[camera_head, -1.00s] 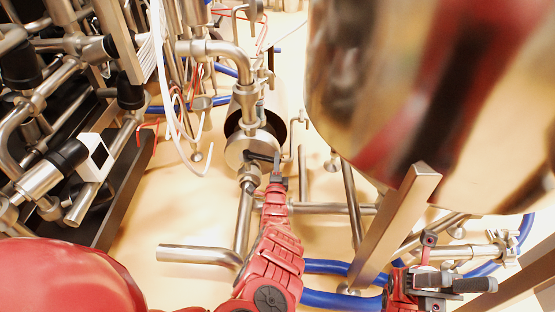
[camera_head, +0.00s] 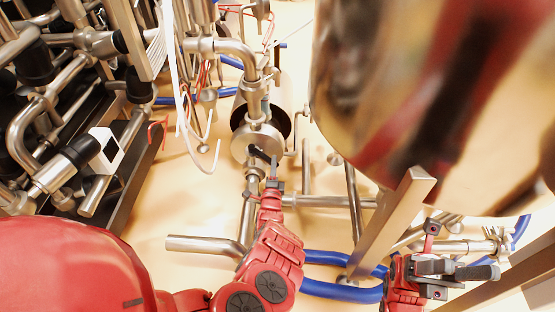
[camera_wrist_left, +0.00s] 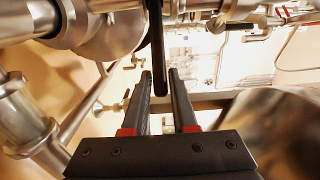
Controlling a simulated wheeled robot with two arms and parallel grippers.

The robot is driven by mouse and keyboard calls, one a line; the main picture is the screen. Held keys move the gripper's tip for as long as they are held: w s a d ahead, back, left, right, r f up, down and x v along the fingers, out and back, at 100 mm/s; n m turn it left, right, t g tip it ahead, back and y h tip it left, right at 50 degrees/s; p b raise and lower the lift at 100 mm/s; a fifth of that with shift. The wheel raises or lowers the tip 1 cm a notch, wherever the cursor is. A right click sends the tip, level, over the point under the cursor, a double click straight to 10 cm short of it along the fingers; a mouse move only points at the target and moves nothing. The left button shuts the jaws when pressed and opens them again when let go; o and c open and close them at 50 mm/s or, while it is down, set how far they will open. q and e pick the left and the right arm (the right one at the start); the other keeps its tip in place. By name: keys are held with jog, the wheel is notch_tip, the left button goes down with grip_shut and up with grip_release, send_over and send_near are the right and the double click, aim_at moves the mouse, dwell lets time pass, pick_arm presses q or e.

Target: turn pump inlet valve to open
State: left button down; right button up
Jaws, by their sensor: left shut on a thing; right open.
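The pump inlet valve has a black lever handle (camera_head: 260,154) at the lower face of the round steel pump (camera_head: 246,140), near the centre of the head view. My left gripper (camera_head: 273,163) reaches up to it from below and is shut on the handle's end. In the left wrist view the dark handle (camera_wrist_left: 158,45) runs down between the two fingers of the left gripper (camera_wrist_left: 161,88). The handle's pivot is partly hidden. My right gripper (camera_head: 458,269) is open at the lower right, away from the valve.
A large shiny steel hopper (camera_head: 430,90) overhangs the right side, with a slanted metal leg (camera_head: 393,225) below. Dense pipework (camera_head: 60,110) fills the left. Blue hoses (camera_head: 340,291) and a steel pipe (camera_head: 205,244) lie low near my left arm. Bare floor shows at left centre.

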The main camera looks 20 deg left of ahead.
aim_at(266, 162)
pick_arm(q)
jog(key=shift+s+a, duration=0.15)
jog(key=shift+a, duration=0.05)
jog(key=shift+s+a+p, duration=0.5)
jog(key=shift+s+p, duration=0.2)
jog(key=shift+s, duration=0.05)
jog(key=shift+s+a, duration=0.25)
jog(key=shift+s, duration=0.15)
jog(key=shift+s+a, duration=0.1)
